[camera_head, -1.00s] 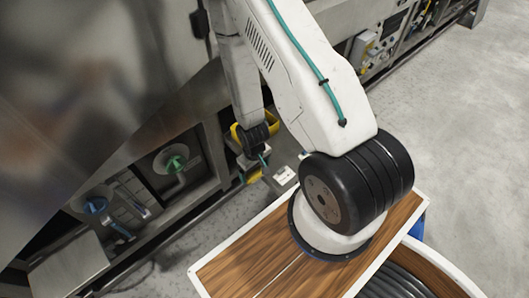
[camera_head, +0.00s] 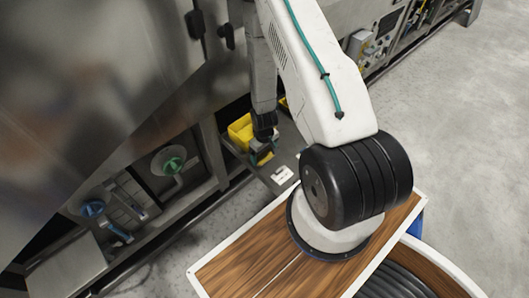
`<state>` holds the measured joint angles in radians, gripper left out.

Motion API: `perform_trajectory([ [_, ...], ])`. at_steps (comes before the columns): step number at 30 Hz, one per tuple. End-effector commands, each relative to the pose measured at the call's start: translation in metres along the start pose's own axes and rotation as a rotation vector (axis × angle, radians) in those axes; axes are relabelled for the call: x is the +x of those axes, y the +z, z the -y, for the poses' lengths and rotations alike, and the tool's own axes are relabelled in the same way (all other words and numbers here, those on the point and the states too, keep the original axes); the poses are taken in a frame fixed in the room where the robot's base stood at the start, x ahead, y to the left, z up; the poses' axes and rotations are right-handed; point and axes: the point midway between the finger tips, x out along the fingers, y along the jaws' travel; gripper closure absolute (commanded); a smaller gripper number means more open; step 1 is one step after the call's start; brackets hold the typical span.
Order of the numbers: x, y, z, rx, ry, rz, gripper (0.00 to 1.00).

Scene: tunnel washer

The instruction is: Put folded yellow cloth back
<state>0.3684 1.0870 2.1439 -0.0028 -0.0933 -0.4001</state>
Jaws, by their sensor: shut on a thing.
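My gripper (camera_head: 262,150) is small in the view, left of my big white arm link, and points down over a grey shelf. It is shut on the folded yellow cloth (camera_head: 265,158), of which only a small yellow patch shows at the fingertips. The rest of the cloth is hidden or too small to make out. A yellow bin (camera_head: 240,131) stands just left of and behind the gripper, and the gripper is beside it in the picture. I cannot tell whether the cloth touches the shelf.
A white labelled item (camera_head: 282,175) lies on the grey shelf (camera_head: 272,186), right of the gripper. The steel washer wall (camera_head: 100,70) fills the left. Below it are a green valve wheel (camera_head: 174,164) and a blue one (camera_head: 92,208). The floor (camera_head: 460,130) at right is clear.

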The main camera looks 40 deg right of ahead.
Motion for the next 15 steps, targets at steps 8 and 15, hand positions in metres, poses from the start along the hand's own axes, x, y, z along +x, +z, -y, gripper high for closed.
perform_trajectory([
  [8, 0.0023, 0.0002, 0.0002, 0.0, 0.0, 0.0, 0.45],
  [15, 0.0021, 0.0001, 0.0001, 0.0, 0.0, 0.0, 0.0],
])
